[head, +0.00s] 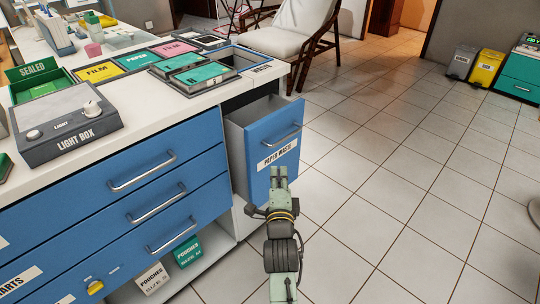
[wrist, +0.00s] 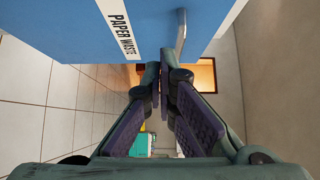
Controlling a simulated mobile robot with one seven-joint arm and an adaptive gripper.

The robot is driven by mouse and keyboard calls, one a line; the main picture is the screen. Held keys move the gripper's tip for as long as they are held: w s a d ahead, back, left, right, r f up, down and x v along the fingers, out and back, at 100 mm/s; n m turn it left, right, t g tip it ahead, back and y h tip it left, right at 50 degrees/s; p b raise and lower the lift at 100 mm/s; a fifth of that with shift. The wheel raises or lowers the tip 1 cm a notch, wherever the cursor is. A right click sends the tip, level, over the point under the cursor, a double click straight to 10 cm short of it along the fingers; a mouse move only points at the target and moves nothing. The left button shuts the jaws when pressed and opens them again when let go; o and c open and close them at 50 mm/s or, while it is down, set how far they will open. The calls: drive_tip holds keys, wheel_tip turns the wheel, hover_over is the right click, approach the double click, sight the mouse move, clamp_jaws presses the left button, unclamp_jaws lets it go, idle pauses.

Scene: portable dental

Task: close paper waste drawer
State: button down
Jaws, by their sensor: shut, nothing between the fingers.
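The paper waste drawer (head: 272,140) stands pulled out of the right end of the cabinet, with its grey side wall showing. Its blue front has a silver handle and a white "PAPER WASTE" label. In the wrist view the drawer front (wrist: 70,28) fills the top, with the label and handle (wrist: 181,35) near my fingertips. My gripper (head: 279,172) is shut and empty, at the lower part of the front in the head view. Its fingers (wrist: 165,72) come together just below the handle in the wrist view. I cannot tell whether they touch the front.
The white counter (head: 190,103) above holds a light box (head: 65,125) and several labelled trays. Other blue drawers (head: 130,170) to the left are shut. A white lounge chair (head: 292,35) stands behind.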

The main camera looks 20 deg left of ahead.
sight(268, 157)
drive_tip(key=w+a, duration=0.2)
drive_tip(key=w+a+p, duration=0.1)
drive_tip(key=w+a, duration=0.2)
drive_tip(key=shift+w+a, duration=0.2)
drive_tip(key=shift+a, duration=0.15)
